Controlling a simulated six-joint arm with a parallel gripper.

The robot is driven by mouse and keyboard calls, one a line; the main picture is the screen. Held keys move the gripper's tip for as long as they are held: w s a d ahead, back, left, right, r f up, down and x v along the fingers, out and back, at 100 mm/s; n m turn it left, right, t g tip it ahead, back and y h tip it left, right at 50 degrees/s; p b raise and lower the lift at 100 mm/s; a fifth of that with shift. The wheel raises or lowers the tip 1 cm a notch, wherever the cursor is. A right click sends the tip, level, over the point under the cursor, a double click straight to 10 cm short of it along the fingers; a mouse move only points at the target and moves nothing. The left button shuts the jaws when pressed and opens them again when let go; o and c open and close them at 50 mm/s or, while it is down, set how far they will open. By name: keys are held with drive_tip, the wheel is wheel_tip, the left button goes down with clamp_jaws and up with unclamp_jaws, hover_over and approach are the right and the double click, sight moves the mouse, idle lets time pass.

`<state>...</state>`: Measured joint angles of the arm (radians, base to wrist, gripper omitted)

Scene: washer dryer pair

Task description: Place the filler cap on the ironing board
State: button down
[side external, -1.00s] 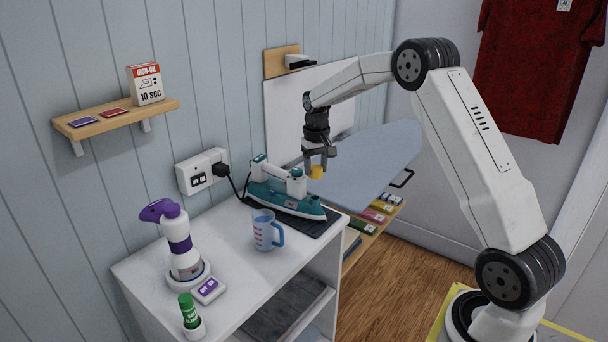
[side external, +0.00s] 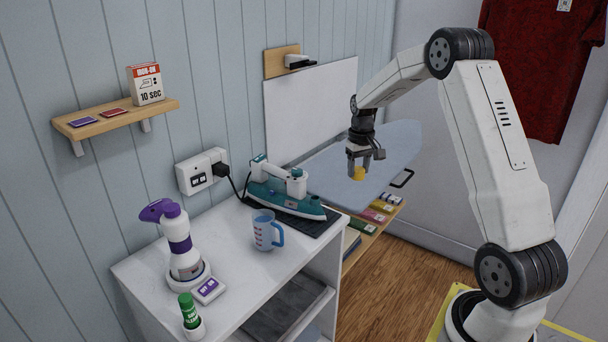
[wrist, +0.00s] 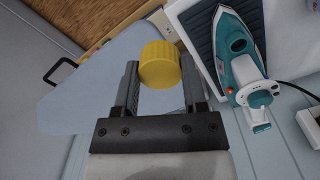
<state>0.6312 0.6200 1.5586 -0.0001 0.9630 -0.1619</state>
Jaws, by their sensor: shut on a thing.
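The filler cap is a small yellow ribbed cylinder (side external: 360,174), held between the fingers of my gripper (side external: 361,168). In the wrist view the cap (wrist: 160,65) sits at the fingertips of my gripper (wrist: 160,80), which is shut on it. The ironing board (side external: 398,150) is a pale blue-grey surface, and in the side view the gripper and cap appear over its near part. In the wrist view the board (wrist: 85,103) lies behind and below the cap. The exact gap between cap and board is hard to tell.
A teal iron (side external: 285,193) stands on a dark mat on the white cabinet (side external: 225,260), left of the board. A measuring jug (side external: 265,232) and a spray bottle (side external: 180,245) stand there too. A shelf with coloured packets (side external: 375,214) is below the board. The board top looks clear.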

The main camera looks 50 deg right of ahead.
drive_tip(key=s+d, duration=0.2)
drive_tip(key=s, duration=0.1)
drive_tip(key=s+d, duration=0.1)
drive_tip(key=s, duration=0.1)
drive_tip(key=shift+f, duration=0.3)
drive_tip(key=shift+w+d, duration=0.1)
drive_tip(key=shift+w, duration=0.05)
hover_over(353, 194)
drive_tip(key=shift+s+f, duration=0.2)
drive_tip(key=shift+f, duration=4.55)
drive_tip(key=shift+f, duration=0.1)
drive_tip(key=shift+w+f, duration=0.15)
drive_tip(key=shift+f, duration=1.5)
drive_tip(key=shift+f, duration=0.15)
